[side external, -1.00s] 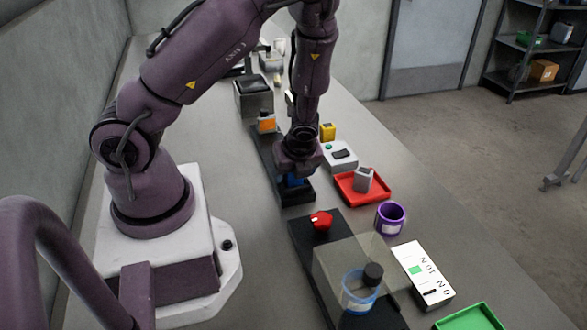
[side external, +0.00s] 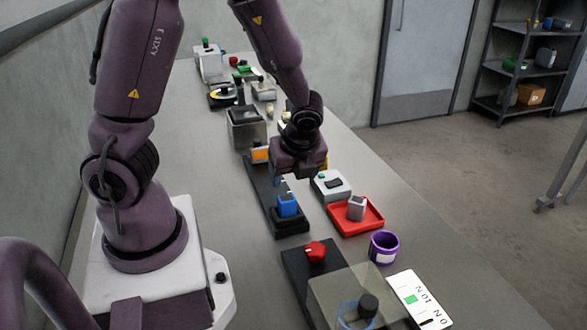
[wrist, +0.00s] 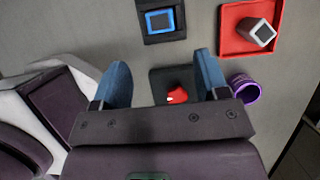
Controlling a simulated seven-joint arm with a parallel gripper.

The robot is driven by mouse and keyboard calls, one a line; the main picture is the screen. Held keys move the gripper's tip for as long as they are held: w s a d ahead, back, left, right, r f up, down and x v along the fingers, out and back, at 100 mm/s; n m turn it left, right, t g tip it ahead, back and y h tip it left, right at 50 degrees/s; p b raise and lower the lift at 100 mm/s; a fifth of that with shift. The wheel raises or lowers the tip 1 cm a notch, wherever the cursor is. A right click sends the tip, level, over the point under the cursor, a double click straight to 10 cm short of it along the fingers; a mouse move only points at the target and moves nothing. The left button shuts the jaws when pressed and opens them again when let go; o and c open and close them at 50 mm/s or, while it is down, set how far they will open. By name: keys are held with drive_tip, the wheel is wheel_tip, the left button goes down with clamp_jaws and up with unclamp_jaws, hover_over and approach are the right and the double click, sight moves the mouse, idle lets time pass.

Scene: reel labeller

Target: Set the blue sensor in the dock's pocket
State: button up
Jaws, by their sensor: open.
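The blue sensor (side external: 287,205) stands upright at the near end of the long black dock (side external: 262,190). In the wrist view the sensor (wrist: 160,21) shows from above as a blue square, framed by the black pocket end of the dock (wrist: 178,35). It looks seated within that frame, though its depth is hidden. My gripper (side external: 299,176) is above the dock, clear of the sensor. In the wrist view my gripper (wrist: 161,58) has its two blue fingers spread wide, with nothing between them.
A red tray (side external: 371,225) with a grey block (side external: 356,208) lies right of the dock.

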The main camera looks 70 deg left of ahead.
drive_tip(key=s+d+r+n+t+h, duration=0.1)
drive_tip(key=s+d+r+n+t, duration=0.1)
drive_tip(key=r+n, duration=0.4)
drive_tip(key=s+d+r+n+t+h, duration=0.1)
drive_tip(key=s+d+r+n+h, duration=0.1)
drive_tip(key=r+n, duration=0.4)
drive_tip(key=s+d+r+n+t+h, duration=0.1)
drive_tip(key=s+d+r+n+t, duration=0.1)
drive_tip(key=s+d+r+n, duration=0.2)
wheel_tip(320, 180, up, 4)
drive_tip(key=shift+d+f+n+t+h, duration=0.2)
drive_tip(key=shift+d+n+t+h, duration=0.1)
drive_tip(key=shift+d+n, duration=0.65)
